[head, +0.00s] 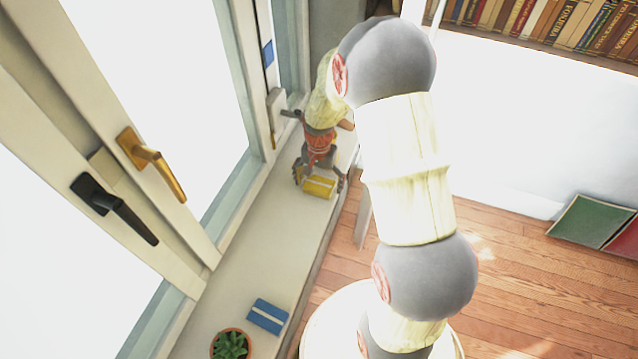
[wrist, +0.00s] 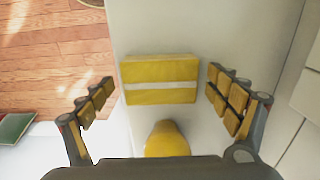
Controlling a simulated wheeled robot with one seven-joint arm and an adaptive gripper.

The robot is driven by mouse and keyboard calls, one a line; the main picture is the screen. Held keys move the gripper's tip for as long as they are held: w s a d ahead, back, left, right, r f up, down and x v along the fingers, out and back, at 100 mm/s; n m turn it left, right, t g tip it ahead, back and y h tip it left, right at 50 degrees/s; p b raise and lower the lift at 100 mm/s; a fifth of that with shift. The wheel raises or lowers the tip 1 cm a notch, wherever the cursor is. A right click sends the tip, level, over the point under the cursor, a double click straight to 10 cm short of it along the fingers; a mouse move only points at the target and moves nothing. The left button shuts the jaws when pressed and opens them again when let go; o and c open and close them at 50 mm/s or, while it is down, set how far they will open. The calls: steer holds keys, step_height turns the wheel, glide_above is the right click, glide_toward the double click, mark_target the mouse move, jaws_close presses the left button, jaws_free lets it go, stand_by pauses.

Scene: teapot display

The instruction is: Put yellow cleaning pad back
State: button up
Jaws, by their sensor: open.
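The yellow cleaning pad (head: 319,187) has a pale stripe and lies flat on the far part of the white window sill. In the wrist view the pad (wrist: 160,96) sits between the spread fingers, slightly beyond their tips. My gripper (head: 320,178) is open above the pad; in the wrist view its fingers (wrist: 160,88) stand apart on both sides with gaps to the pad. A yellow rounded object (wrist: 167,140) shows just below the pad, partly hidden by the gripper's body.
A blue pad (head: 267,316) and a potted succulent (head: 230,345) stand on the near sill (head: 255,262). Window handles, black (head: 112,207) and brass (head: 150,162), stick out on the left. A blue item (head: 268,54) is on the window frame. The sill's middle is clear.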

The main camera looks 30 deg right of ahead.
step_height(320, 180, up, 12)
steer(key=p, duration=0.3)
step_height(320, 180, up, 14)
steer(key=n+t, duration=0.2)
steer(key=n, duration=0.2)
glide_above(319, 184)
steer(key=s+a, duration=0.6)
steer(key=a, duration=0.1)
steer(key=s+a+r+n+t, duration=0.1)
steer(key=s+a+r+n, duration=0.2)
steer(key=s, duration=0.4)
steer(key=s+a+r+n+t, duration=0.2)
steer(key=s+a+r+n, duration=0.1)
steer(key=s+a+r, duration=0.1)
steer(key=s+r, duration=0.1)
steer(key=s, duration=0.1)
steer(key=shift+s+t, duration=0.3)
steer(key=shift+s, duration=0.1)
steer(key=shift+r, duration=0.1)
